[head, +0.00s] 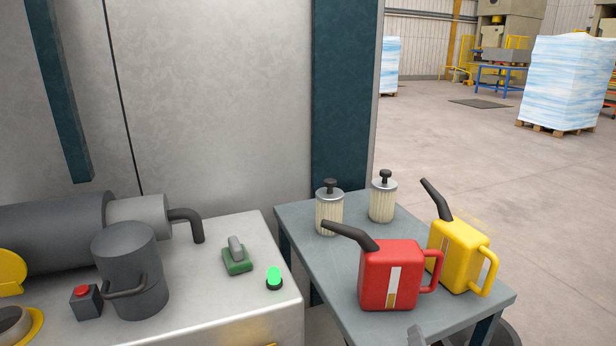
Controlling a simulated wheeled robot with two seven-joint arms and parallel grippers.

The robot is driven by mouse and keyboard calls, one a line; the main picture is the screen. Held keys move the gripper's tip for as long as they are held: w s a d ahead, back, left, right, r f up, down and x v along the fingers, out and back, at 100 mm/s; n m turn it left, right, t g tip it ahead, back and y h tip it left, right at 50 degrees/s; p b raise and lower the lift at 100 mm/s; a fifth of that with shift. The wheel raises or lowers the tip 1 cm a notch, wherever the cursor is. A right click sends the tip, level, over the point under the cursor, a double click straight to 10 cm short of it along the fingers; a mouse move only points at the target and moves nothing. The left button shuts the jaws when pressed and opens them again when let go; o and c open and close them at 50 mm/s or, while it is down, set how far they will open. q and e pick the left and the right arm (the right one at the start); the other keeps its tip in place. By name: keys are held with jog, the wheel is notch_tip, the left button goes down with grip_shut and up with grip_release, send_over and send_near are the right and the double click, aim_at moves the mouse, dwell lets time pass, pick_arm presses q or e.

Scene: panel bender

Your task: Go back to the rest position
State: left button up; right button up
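My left gripper is not clearly in view. A red oil can (388,275) and a yellow oil can (458,255) stand upright on the grey-blue table (345,298). Two pale ribbed filters (329,212) (382,201) with black knobs stand behind them. No gripper touches any of these.
On the pale machine bench (205,300) at left are a dark grey canister (130,270), a red push button (82,291), a green-based part (237,258) and a lit green lamp (274,278). A dark post (345,95) rises behind. Open floor (450,150) lies at right.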

jog(key=s+f+m+g+y, duration=0.2)
jog(key=s+f+m+g, duration=0.3)
jog(key=s+m, duration=0.45)
jog(key=s+f+m+g+y, duration=0.2)
jog(key=s+f+m+g, duration=0.35)
jog(key=m, duration=0.75)
jog(key=w+a+f+n+t+y, duration=0.1)
jog(key=w+a+f+t+y, duration=0.1)
jog(key=w+a+f+t, duration=0.3)
jog(key=shift+w+a+f+t, duration=0.2)
jog(key=shift+f+t, duration=0.35)
jog(key=shift+t, duration=0.5)
jog(key=shift+a, duration=0.1)
